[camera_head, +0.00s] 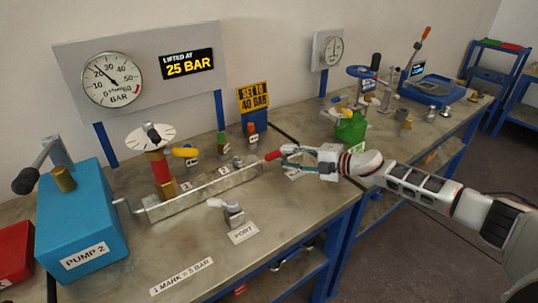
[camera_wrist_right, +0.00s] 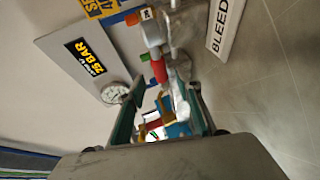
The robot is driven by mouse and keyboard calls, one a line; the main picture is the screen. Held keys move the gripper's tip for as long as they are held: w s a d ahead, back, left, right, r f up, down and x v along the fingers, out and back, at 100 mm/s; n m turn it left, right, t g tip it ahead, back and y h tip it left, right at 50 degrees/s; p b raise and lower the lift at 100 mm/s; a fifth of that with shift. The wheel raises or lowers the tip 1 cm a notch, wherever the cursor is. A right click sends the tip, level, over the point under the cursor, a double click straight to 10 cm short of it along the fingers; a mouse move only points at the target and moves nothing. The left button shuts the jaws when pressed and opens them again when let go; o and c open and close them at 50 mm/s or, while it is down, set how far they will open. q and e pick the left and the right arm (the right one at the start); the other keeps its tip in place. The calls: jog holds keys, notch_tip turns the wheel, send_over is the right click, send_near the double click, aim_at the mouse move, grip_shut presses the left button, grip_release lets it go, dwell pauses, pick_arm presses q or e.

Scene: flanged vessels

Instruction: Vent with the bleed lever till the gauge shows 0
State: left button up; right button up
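The gauge (camera_head: 112,80) on the left back panel has its needle pointing up and left, near the 20 mark. It shows small and unreadable in the wrist view (camera_wrist_right: 114,93). The bleed lever's red grip (camera_head: 273,155) sticks out by the right end of the metal manifold (camera_head: 205,192). It appears in the wrist view (camera_wrist_right: 158,70), beyond and between the fingers. My right gripper (camera_head: 285,158) is open at the lever, with its fingers apart; contact cannot be told. Its fingers also show in the wrist view (camera_wrist_right: 160,112). My left gripper is out of view.
A blue pump box (camera_head: 82,230) marked PUMP 2 stands at left. A "LIFTED AT 25 BAR" display (camera_head: 188,64) is beside the gauge. A port fitting (camera_head: 233,214) stands in front of the manifold. A green vessel (camera_head: 351,127) stands behind my right arm. The front bench top is mostly clear.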

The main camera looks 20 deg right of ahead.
aim_at(277, 156)
jog(key=x, duration=0.6)
jog(key=shift+w+a+f, duration=0.1)
jog(key=shift+w+a, duration=0.15)
jog(key=shift+a, duration=0.05)
grip_shut()
